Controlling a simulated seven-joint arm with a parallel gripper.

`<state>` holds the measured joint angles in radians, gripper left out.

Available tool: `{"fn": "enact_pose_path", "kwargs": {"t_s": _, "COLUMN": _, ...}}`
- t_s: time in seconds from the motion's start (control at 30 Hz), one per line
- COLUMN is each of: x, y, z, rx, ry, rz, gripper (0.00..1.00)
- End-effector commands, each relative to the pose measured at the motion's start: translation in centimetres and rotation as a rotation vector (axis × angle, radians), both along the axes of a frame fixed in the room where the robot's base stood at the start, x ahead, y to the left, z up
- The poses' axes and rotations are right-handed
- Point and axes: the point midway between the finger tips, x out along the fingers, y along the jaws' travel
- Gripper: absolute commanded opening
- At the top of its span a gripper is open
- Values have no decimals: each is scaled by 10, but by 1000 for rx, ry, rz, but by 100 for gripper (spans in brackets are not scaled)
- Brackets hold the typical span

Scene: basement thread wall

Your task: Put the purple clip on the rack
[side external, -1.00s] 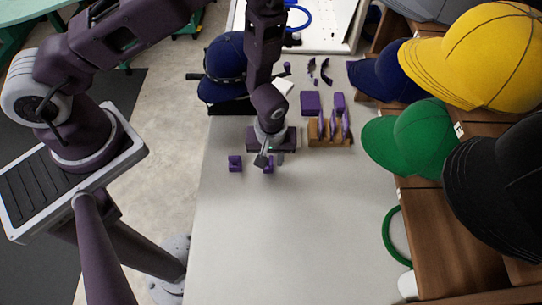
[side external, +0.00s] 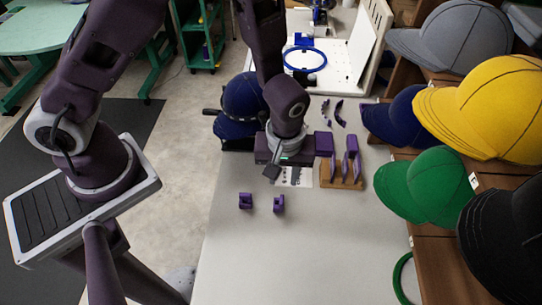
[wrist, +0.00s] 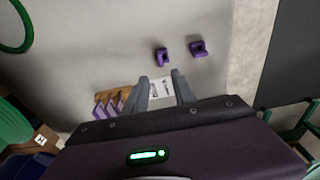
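Two small purple clips stand apart on the grey table in the side view, a left one (side external: 245,201) and a right one (side external: 279,204). In the wrist view they show beyond my fingers as one clip (wrist: 162,57) and another (wrist: 199,48). The wooden rack (side external: 342,184) is to the right of my gripper and holds upright purple pieces; it also shows at lower left in the wrist view (wrist: 101,96). My gripper (wrist: 160,76) is open and empty, with its fingers apart. In the side view it is behind the clips, apart from them.
A printed white sheet (side external: 294,178) lies below my gripper. Purple blocks (side external: 324,143) and dark curved pieces (side external: 338,112) lie behind the rack. Caps on wooden shelves (side external: 425,182) line the right side. A navy cap (side external: 242,100) is at back left. The front table is clear.

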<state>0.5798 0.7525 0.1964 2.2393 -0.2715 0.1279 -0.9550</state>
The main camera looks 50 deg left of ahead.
Motion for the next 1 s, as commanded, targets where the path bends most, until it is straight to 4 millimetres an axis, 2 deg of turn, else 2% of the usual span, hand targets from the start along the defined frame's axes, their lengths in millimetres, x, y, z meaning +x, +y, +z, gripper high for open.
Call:
{"fn": "enact_pose_path", "kwargs": {"t_s": 0.13, "x": 0, "y": 0, "z": 4, "rx": -4, "ry": -1, "rz": -3, "gripper": 31}}
{"fn": "enact_pose_path", "kwargs": {"t_s": 0.17, "x": 2, "y": 0, "z": 10, "rx": -11, "ry": -4, "rz": -10, "gripper": 31}}
{"fn": "enact_pose_path", "kwargs": {"t_s": 0.23, "x": 5, "y": 1, "z": 37, "rx": -43, "ry": -19, "rz": -43, "gripper": 31}}
{"fn": "enact_pose_path", "kwargs": {"t_s": 0.27, "x": 6, "y": 3, "z": 54, "rx": -62, "ry": -30, "rz": -68, "gripper": 31}}
{"fn": "enact_pose_path", "kwargs": {"t_s": 0.33, "x": 5, "y": 11, "z": 103, "rx": -106, "ry": -66, "rz": -151, "gripper": 31}}
{"fn": "enact_pose_path", "kwargs": {"t_s": 0.43, "x": -12, "y": 32, "z": 174, "rx": -135, "ry": -142, "rz": -300, "gripper": 31}}
{"fn": "enact_pose_path", "kwargs": {"t_s": 0.5, "x": -35, "y": 52, "z": 217, "rx": -121, "ry": -206, "rz": -415, "gripper": 31}}
{"fn": "enact_pose_path", "kwargs": {"t_s": 0.6, "x": -76, "y": 79, "z": 260, "rx": -49, "ry": -292, "rz": -568, "gripper": 31}}
{"fn": "enact_pose_path", "kwargs": {"t_s": 0.7, "x": -114, "y": 99, "z": 279, "rx": 47, "ry": -344, "rz": -681, "gripper": 31}}
{"fn": "enact_pose_path", "kwargs": {"t_s": 0.8, "x": -137, "y": 109, "z": 284, "rx": 120, "ry": -361, "rz": -747, "gripper": 31}}
{"fn": "enact_pose_path", "kwargs": {"t_s": 0.9, "x": -147, "y": 113, "z": 284, "rx": 151, "ry": -364, "rz": -773, "gripper": 31}}
{"fn": "enact_pose_path", "kwargs": {"t_s": 1.0, "x": -148, "y": 113, "z": 284, "rx": 155, "ry": -363, "rz": -779, "gripper": 31}}
